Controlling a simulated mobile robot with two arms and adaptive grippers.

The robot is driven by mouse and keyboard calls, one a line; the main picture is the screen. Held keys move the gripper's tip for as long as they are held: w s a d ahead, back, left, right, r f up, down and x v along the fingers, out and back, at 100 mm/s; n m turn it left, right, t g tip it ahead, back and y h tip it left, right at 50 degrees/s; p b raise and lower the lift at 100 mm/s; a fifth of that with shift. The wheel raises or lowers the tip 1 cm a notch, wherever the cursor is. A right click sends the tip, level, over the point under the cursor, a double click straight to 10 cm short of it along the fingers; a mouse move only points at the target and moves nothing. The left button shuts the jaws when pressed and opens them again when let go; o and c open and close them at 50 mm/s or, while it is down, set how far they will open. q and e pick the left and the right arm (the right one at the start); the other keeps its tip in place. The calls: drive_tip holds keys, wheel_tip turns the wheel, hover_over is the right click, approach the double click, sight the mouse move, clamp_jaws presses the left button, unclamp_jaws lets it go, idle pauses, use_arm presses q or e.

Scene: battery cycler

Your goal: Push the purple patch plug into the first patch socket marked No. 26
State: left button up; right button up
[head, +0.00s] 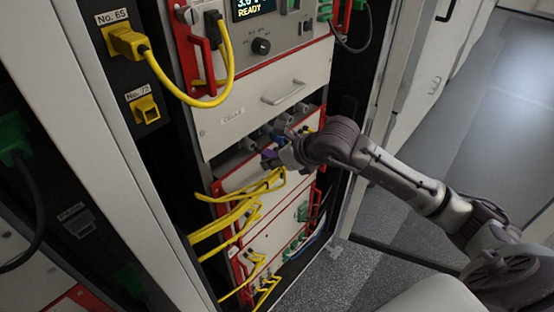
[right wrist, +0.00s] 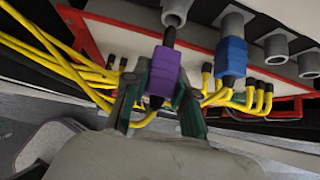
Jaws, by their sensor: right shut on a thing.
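The purple patch plug (right wrist: 165,72) is between the fingers of my right gripper (right wrist: 158,95) in the right wrist view. Its dark tip points up at a grey round socket (right wrist: 175,12). The tip is at or very near the socket mouth; I cannot tell whether it has entered. In the head view my right gripper (head: 284,158) reaches in under the beige drawer panel, and a bit of the purple plug (head: 268,154) shows beside it. No label reading No. 26 is legible, so I cannot tell this socket's number. My left gripper is not in view.
A blue plug (right wrist: 232,58) sits in the socket to the right, with more grey sockets (right wrist: 276,48) beyond. Several yellow cables (head: 232,215) hang around the gripper. Red handles (head: 192,55) stick out above. Open floor (head: 470,140) lies right.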

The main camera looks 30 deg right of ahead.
sight(266, 151)
drive_tip(key=shift+b, duration=0.45)
idle(1.0)
drive_tip(key=shift+b, duration=0.3)
drive_tip(key=shift+b, duration=0.35)
idle(0.4)
drive_tip(key=shift+w+a, duration=0.35)
drive_tip(key=shift+w, duration=0.4)
idle(0.9)
drive_tip(key=shift+b, duration=0.35)
idle(0.4)
drive_tip(key=shift+w+a+b, duration=0.15)
drive_tip(key=shift+w+a, duration=0.1)
drive_tip(key=shift+w, duration=0.3)
drive_tip(key=shift+w+a+b, duration=0.15)
drive_tip(key=shift+w+a, duration=0.05)
drive_tip(key=shift+w, duration=0.35)
idle(0.7)
drive_tip(key=o, duration=0.9)
